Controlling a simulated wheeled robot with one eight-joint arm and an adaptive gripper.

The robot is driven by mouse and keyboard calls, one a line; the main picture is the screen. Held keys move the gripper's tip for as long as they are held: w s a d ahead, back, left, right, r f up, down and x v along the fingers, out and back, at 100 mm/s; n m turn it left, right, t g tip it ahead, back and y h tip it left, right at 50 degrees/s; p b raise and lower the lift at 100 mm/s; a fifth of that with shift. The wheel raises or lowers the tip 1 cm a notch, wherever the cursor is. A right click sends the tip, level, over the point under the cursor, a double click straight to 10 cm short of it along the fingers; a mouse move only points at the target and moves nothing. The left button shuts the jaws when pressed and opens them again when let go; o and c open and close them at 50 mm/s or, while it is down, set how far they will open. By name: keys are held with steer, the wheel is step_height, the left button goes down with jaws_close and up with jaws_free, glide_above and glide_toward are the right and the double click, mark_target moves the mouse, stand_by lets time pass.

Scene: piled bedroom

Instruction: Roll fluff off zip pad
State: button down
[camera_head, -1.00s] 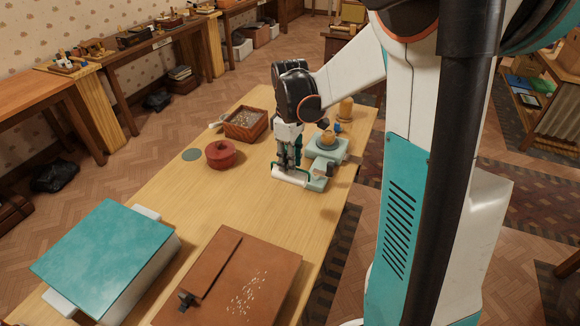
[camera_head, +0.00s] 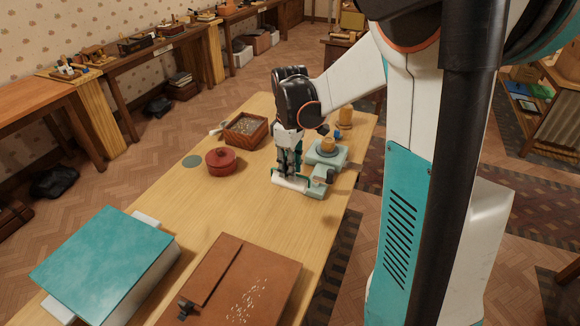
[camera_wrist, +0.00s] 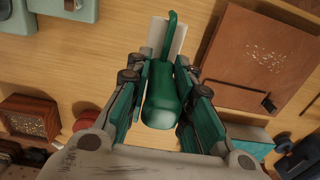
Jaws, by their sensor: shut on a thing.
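My gripper (camera_head: 288,170) is shut on the green handle of a lint roller (camera_wrist: 163,100). The roller has a white roll (camera_head: 289,182), which also shows beyond the handle in the wrist view (camera_wrist: 178,36). The roll is over the table beside a pale mint stand; I cannot tell whether it touches the tabletop. The zip pad (camera_head: 270,268) is a brown slab lying at the near end of the table, with a dark zip pull at its left. White fluff (camera_head: 248,298) is scattered on its near right part. The pad also shows at upper right in the wrist view (camera_wrist: 235,75).
A teal-topped box (camera_head: 105,258) lies left of the pad. The mint stand (camera_head: 328,158) is right of my gripper. The table's middle is clear.

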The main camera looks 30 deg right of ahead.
step_height(320, 180, up, 6)
steer(key=p, duration=0.3)
steer(key=shift+f+p, duration=0.1)
steer(key=shift+p, duration=0.2)
steer(key=shift+f, duration=0.1)
